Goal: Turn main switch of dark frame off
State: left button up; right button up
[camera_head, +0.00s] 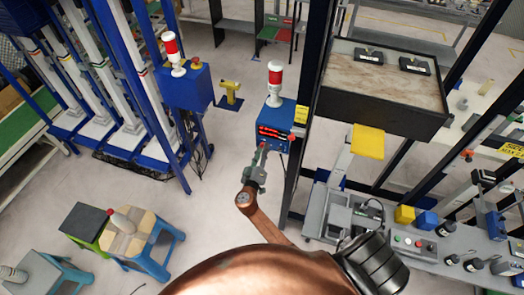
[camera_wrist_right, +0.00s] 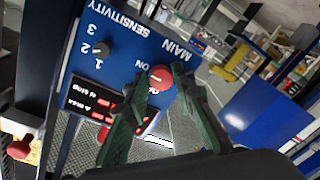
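The blue control box (camera_head: 290,110) is fixed to the dark frame (camera_head: 313,75), with a red and white beacon (camera_head: 275,82) above it. In the right wrist view its panel (camera_wrist_right: 120,48) reads "SENSITIVITY", "MAIN" and "ON". The red round main switch (camera_wrist_right: 160,78) sits under "MAIN" with a pale mark on its face. My right gripper (camera_head: 262,148) is in front of the box. In the wrist view its two green fingers (camera_wrist_right: 162,82) are apart, with the switch showing between their tips. I cannot tell whether they touch it. My left gripper is not in view.
Another blue box (camera_head: 185,88) with a beacon stands to the left. A dark tray (camera_head: 385,85) and a workbench (camera_head: 420,245) are at the right. Stools (camera_head: 140,240) stand lower left; the floor between is clear.

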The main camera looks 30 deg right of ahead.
grip_shut()
jog(key=shift+w+a+r+n+g+p, duration=0.1)
jog(key=shift+n+g+p, duration=0.3)
jog(key=shift+n, duration=2.45)
jog(key=shift+s+d+r+n+g+p, duration=0.15)
jog(key=shift+n+p, duration=0.45)
jog(key=shift+n, duration=2.2)
jog(key=shift+w+a+f+n+g+p, duration=0.2)
jog(key=shift+n+p, duration=0.3)
jog(key=shift+n, duration=2.35)
jog(key=shift+r, duration=0.1)
